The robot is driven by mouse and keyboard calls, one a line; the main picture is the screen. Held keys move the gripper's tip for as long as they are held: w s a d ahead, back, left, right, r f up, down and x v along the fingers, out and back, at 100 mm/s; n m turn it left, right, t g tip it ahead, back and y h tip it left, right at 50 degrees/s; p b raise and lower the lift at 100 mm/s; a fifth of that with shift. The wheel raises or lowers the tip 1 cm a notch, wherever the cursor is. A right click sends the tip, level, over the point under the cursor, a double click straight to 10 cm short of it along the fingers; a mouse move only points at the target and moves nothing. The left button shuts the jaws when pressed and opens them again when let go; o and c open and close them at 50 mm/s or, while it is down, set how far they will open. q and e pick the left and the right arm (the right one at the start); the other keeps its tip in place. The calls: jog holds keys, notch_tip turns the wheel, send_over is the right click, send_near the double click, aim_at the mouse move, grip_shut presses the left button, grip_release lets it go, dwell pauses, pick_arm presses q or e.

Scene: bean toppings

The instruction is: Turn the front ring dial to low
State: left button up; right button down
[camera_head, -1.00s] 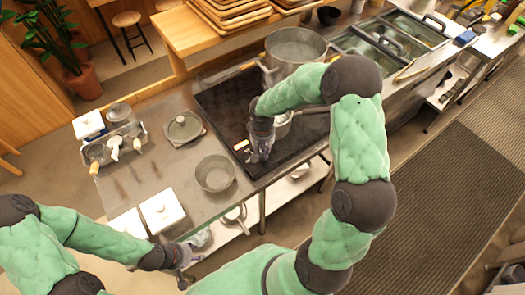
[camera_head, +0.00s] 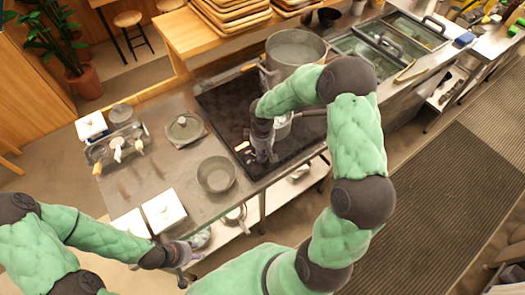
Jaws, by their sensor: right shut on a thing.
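The black cooktop (camera_head: 225,108) is set in the steel counter, with a pale marked patch (camera_head: 242,146) at its front left edge. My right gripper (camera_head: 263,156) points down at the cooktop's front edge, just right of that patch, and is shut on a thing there. The front ring dial is hidden by the gripper, so its setting cannot be read. A small pot (camera_head: 284,126) sits on the cooktop behind my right forearm, partly covered. My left gripper (camera_head: 186,272) hangs in front of the counter at lower left, away from the cooktop; its fingers are too small to read.
A large pot (camera_head: 296,47) stands at the back of the cooktop. A grey bowl (camera_head: 216,174), a lidded dish (camera_head: 185,128), white boxes (camera_head: 163,210) and a condiment rack (camera_head: 116,146) stand on the counter to the left.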

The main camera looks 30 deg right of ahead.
jog(key=shift+w, duration=0.1)
dwell(0.4)
jog(key=c, duration=1)
grip_release()
jog(key=shift+c, duration=0.2)
jog(key=shift+r, duration=0.1)
notch_tip(320, 180, up, 12)
